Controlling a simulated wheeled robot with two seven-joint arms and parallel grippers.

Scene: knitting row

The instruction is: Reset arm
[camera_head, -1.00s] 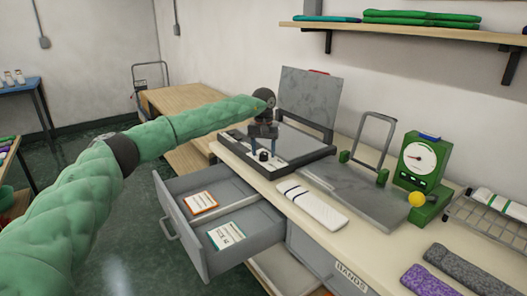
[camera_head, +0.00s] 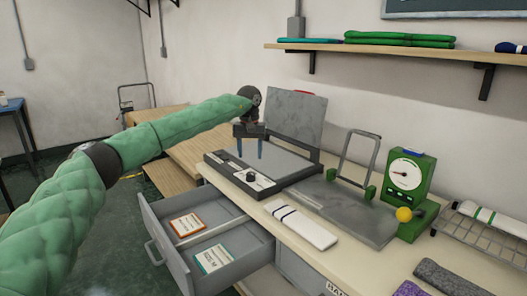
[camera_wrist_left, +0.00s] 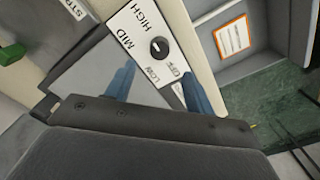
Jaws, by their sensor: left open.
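My left arm, in a green quilted sleeve, reaches in from the left of the head view. My left gripper (camera_head: 250,148) is open and empty, its two blue fingers pointing down above the press (camera_head: 290,168) with its grey lid raised. In the left wrist view the blue fingers (camera_wrist_left: 160,88) are apart, over the control panel (camera_wrist_left: 150,40) marked LOW, MID, HIGH and OFF. The black dial (camera_wrist_left: 159,46) has nothing gripping it. My right gripper is not in view.
An open grey drawer (camera_head: 222,232) juts out below the counter, holding an orange-edged card (camera_head: 187,224) and a green-edged card (camera_head: 214,258). A striped white cloth (camera_head: 302,226), a grey plate with a handle (camera_head: 345,210) and a green scale (camera_head: 404,185) stand to the right.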

